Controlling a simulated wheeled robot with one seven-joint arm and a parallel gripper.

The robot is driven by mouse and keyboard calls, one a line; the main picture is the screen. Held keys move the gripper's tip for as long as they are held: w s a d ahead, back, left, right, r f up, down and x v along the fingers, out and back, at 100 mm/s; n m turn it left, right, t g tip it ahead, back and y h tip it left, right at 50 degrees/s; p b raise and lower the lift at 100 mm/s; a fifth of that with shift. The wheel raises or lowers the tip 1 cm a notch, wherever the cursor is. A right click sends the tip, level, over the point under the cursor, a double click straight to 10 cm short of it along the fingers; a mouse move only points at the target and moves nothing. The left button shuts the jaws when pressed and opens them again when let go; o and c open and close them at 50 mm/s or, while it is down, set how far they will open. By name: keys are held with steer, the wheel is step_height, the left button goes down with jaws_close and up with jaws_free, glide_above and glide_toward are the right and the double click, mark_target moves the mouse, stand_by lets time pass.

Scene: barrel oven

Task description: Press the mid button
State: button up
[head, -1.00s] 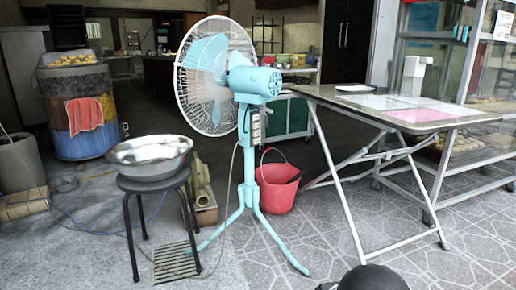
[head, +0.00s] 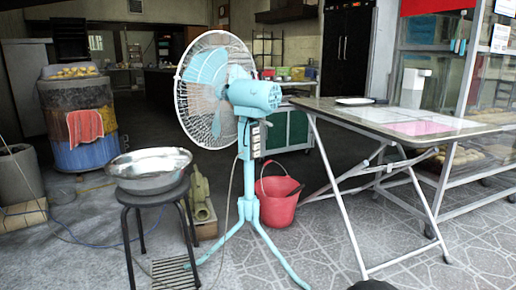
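A light-blue pedestal fan (head: 252,94) stands in the middle of the head view, its round wire cage turned to the left. A small control panel with a column of buttons (head: 256,138) sits on the fan's upright, below the motor housing. The buttons are too small to tell apart, so I cannot make out the mid one or whether it is pressed. My gripper does not show. Only the top of a dark rounded part, probably mine, shows at the bottom edge, well below and to the right of the panel.
A folding table (head: 410,119) stands close on the right. A metal bowl (head: 149,168) rests on a black stool (head: 154,198) to the left. A red bucket (head: 278,197) stands behind the fan's splayed legs. Open paving lies at the front right.

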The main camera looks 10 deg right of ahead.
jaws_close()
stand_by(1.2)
